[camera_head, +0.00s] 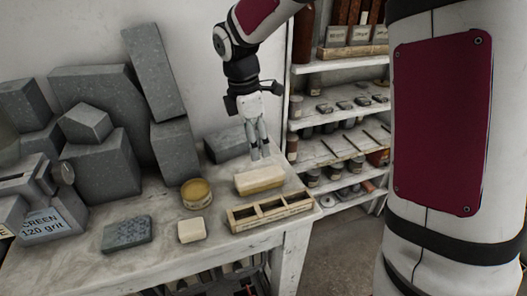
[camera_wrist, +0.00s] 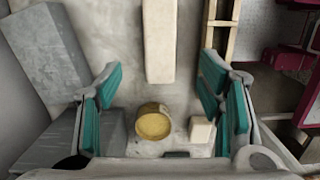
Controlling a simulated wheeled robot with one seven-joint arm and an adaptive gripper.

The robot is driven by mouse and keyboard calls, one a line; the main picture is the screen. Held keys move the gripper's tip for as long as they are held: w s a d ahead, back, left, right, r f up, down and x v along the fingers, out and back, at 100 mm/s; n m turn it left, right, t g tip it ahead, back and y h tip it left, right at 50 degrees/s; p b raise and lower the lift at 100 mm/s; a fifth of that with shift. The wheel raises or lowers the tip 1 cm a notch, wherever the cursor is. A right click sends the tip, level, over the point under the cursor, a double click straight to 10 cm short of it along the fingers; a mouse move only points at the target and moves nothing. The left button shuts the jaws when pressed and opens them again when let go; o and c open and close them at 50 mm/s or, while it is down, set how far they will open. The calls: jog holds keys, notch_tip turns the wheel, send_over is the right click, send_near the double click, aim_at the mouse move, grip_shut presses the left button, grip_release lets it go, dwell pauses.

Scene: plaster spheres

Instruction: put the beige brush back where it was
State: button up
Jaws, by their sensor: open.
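A long beige block (camera_head: 259,180) lies on the table behind the wooden tray; I take it for the beige brush, though I cannot make out bristles. In the wrist view the beige block (camera_wrist: 159,42) lies at the top centre, beyond the open fingers. My gripper (camera_head: 261,156) points down just behind the block in the head view, apart from it. In the wrist view my gripper (camera_wrist: 164,95) has its teal pads wide apart with nothing between them. A wooden tray (camera_head: 232,222) with three compartments stands at the table's front right; it shows partly in the wrist view (camera_wrist: 206,40).
A round yellow tub (camera_head: 196,193), a small cream block (camera_head: 192,230) and a dark grey slab (camera_head: 127,234) sit on the table (camera_head: 165,262). Large grey blocks (camera_head: 95,165) crowd the left and back. Shelves (camera_head: 335,108) stand at right.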

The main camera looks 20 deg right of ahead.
jog(key=s+r+m+t, duration=0.2)
jog(key=s+r+m, duration=0.2)
jog(key=s+m, duration=0.2)
jog(key=s+d+r+m+t+y, duration=0.1)
jog(key=s+r+m, duration=0.3)
jog(key=s, duration=0.6)
jog(key=s+r+m+t, duration=0.2)
jog(key=s+r+m, duration=0.1)
jog(key=s+m, duration=0.4)
jog(key=shift+s+d+r+m+t, duration=0.2)
jog(key=shift+s+r+m+t, duration=0.1)
jog(key=shift+s+r+m, duration=0.15)
